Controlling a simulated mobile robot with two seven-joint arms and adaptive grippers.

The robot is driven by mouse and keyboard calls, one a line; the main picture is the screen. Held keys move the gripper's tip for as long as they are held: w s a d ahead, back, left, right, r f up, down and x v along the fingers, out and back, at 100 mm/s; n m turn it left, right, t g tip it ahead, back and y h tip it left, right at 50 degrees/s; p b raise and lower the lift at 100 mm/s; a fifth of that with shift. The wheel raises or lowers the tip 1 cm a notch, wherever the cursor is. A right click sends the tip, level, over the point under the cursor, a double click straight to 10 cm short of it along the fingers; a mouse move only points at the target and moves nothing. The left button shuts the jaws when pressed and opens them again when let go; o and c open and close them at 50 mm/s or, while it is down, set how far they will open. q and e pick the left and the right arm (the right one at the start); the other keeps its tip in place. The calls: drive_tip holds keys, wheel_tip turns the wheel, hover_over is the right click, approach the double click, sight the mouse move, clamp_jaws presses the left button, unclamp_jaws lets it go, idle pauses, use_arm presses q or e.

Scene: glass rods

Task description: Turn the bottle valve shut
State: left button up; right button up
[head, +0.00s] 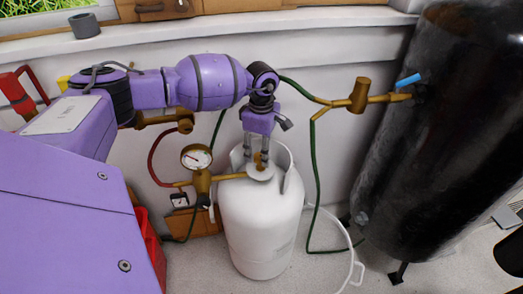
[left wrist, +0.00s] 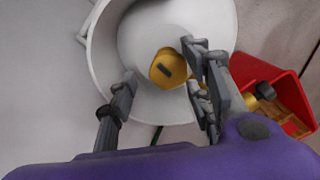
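The white gas bottle (head: 262,222) stands upright on the floor in the middle of the head view. Its brass valve (head: 260,162) sits inside the white collar at the top. My left gripper (head: 264,152) points down over the bottle's top. In the left wrist view its fingers (left wrist: 160,66) are apart, one on each side of the valve. The right finger is close to the knob; contact cannot be told. The left finger is clear of it. My right gripper is not in view.
A brass regulator with a pressure gauge (head: 196,157) is left of the bottle. A green hose (head: 315,185) and a pale hose (head: 348,245) run right of it. A large black tank (head: 440,130) stands at right. A red container (left wrist: 290,95) shows beside the bottle.

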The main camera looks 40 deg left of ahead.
use_arm(q)
drive_tip(key=shift+s, duration=0.15)
wheel_tip(320, 180, up, 12)
idle(0.5)
idle(0.3)
